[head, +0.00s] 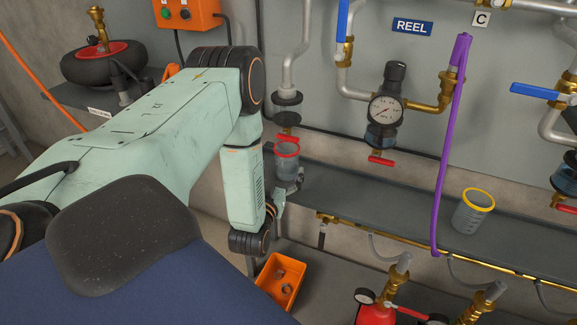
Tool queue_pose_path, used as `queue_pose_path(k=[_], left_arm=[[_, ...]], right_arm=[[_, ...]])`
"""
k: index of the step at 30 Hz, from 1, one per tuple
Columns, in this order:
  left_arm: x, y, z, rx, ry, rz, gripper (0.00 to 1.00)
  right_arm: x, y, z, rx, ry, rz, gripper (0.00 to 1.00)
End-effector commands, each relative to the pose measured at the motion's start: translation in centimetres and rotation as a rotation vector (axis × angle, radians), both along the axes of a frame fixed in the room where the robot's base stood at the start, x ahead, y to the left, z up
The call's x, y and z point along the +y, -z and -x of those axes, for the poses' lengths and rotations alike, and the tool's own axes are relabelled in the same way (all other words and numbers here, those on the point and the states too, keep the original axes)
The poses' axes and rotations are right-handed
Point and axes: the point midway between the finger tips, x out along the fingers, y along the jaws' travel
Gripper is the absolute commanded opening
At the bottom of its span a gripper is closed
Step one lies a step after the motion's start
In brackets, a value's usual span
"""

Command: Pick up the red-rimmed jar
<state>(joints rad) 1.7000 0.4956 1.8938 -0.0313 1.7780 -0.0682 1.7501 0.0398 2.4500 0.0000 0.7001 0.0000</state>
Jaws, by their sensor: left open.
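The red-rimmed jar (286,163) is a clear cup with a red rim. It stands upright at the left end of the grey shelf (345,192), below a pipe outlet with a red handle. My left arm reaches in from the left, and my left gripper (289,186) is low at the jar, by its lower part. The gripper is open; its fingers are small and partly hidden by my wrist, so I cannot tell whether they touch the jar. My right gripper is out of view.
A yellow-rimmed jar (473,211) stands farther right on the shelf. A purple hose (449,145) hangs down across the shelf. A gauge assembly (386,110) is on the wall above. An orange bin (281,281) sits below. The shelf between the jars is mostly clear.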

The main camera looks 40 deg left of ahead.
Motion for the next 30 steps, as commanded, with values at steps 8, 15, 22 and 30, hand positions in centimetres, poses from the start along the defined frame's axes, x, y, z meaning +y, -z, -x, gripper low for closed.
queue_pose_path(k=[8, 15, 22, 30], left_arm=[[1.2, 0.1, -3.7, -0.003, 0.001, 0.000, 0.86], [1.3, -0.1, -4.3, 0.000, 0.004, 0.000, 0.86], [1.2, -0.1, -4.3, 0.000, 0.004, 0.000, 0.73], [1.2, 0.0, -4.3, 0.000, 0.004, 0.000, 0.50]], right_arm=[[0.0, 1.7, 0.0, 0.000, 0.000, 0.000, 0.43], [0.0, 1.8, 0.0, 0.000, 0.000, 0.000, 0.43], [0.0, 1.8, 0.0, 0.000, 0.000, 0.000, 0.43], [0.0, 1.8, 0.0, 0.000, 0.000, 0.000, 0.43]])
